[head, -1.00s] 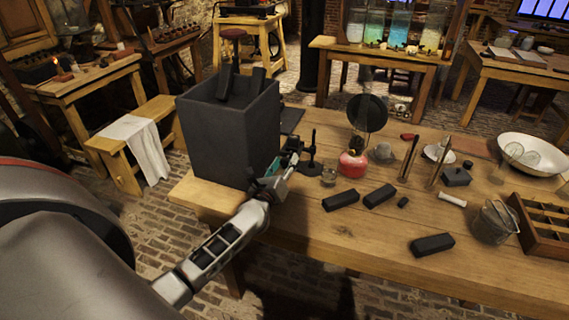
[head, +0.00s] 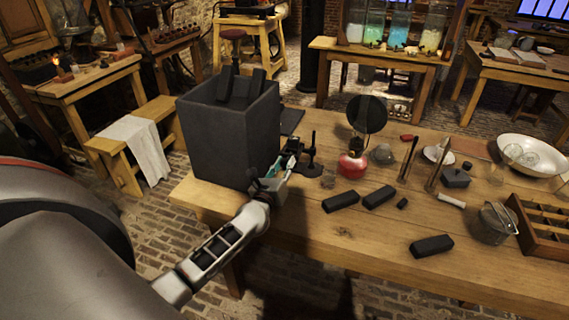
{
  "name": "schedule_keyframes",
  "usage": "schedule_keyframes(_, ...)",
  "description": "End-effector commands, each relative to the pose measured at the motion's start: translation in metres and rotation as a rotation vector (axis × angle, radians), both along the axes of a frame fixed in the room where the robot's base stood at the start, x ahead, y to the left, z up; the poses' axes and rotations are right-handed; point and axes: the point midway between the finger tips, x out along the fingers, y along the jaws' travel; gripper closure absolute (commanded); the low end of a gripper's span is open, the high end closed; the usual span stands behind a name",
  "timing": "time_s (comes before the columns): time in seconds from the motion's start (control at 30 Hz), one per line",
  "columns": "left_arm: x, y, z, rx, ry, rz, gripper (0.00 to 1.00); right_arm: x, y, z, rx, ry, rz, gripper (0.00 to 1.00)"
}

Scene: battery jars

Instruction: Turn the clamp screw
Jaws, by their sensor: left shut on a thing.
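My left gripper (head: 284,171) reaches in from the left to the right side of a tall dark box (head: 222,135), low near the tabletop. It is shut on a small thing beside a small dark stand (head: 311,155). That thing is where the clamp screw would be, but the fingers hide it and its shape cannot be made out. The dark box is open at the top, with dark blocks (head: 227,82) sticking out of it. My right gripper is not in view.
The wooden table (head: 330,250) holds several dark blocks (head: 341,201), a red-based lamp (head: 352,165) beside a round dark disc (head: 367,113), a white bowl (head: 530,155), a wire-handled jar (head: 492,224) and a compartment tray (head: 540,226). The front middle of the table is mostly clear.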

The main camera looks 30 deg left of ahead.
Motion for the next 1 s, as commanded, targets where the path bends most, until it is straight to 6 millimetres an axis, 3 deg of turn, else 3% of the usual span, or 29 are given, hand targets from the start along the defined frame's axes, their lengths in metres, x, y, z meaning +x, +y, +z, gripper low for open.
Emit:
schedule_keyframes(0.4, 0.0, 0.0, 0.002, 0.376, 0.091, 0.001, 0.98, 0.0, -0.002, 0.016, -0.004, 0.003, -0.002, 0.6)
schedule_keyframes(0.7, 0.0, 0.0, 0.001, 0.652, 0.157, 0.001, 0.98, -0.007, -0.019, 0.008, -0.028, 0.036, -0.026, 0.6)
schedule_keyframes(1.0, 0.0, 0.0, 0.0, 0.927, 0.223, 0.002, 0.98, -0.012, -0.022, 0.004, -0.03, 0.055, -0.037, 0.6)
